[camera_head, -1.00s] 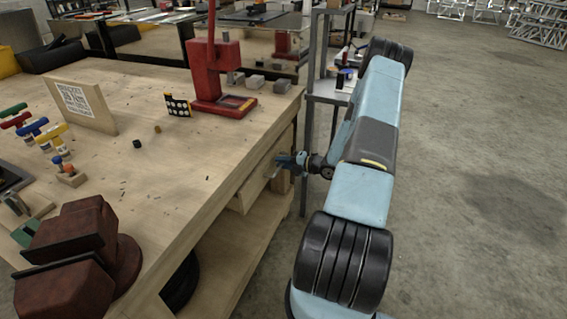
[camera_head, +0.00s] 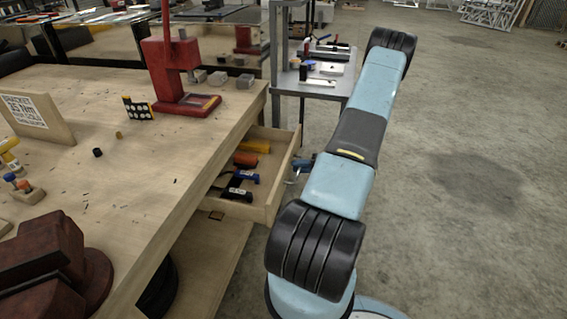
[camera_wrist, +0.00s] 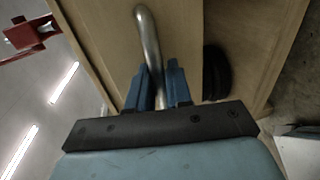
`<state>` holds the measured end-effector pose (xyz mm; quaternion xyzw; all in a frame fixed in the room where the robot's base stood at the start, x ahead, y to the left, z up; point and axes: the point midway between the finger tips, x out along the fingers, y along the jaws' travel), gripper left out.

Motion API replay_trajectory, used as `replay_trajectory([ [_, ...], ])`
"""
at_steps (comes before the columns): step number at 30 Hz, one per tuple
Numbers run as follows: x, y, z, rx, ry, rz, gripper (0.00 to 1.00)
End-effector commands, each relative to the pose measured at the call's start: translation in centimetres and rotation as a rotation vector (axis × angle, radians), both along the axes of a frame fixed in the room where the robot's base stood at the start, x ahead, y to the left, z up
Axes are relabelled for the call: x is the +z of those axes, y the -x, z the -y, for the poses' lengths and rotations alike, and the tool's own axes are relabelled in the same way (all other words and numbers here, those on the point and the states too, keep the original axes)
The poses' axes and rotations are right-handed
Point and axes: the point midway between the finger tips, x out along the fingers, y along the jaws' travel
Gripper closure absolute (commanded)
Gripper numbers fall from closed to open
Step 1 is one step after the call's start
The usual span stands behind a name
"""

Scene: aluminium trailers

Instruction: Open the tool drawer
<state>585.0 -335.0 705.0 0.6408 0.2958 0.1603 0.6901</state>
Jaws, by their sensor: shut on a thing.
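The wooden tool drawer (camera_head: 268,201) is pulled out from under the right edge of the workbench. Inside it lie an orange-yellow tool (camera_head: 253,146), an orange tool (camera_head: 245,159) and blue-and-black tools (camera_head: 241,180). My gripper (camera_head: 300,166) is at the outer side of the drawer front, partly hidden by my arm. In the wrist view, the blue fingers of my gripper (camera_wrist: 159,85) are shut on the curved metal drawer handle (camera_wrist: 149,45), one finger on each side. The wooden drawer front (camera_wrist: 100,35) is behind the handle.
The workbench top (camera_head: 150,170) carries a red press (camera_head: 172,70), grey blocks (camera_head: 217,78) and a red vise (camera_head: 45,260). A grey shelf cart (camera_head: 318,80) stands beyond the drawer. The concrete floor to the right is clear.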

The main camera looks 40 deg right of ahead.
Motion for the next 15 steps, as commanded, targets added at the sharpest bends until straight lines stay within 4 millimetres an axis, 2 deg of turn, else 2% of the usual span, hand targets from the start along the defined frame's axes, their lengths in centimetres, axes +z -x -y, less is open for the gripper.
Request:
replay_trajectory([
  [1,-0.3,1.1,0.4,0.001,-0.004,-0.008,1.0],
  [6,-0.4,3.5,2.1,0.004,-0.005,-0.009,1.0],
  [15,-0.4,5.4,3.5,0.008,-0.006,-0.01,1.0],
])
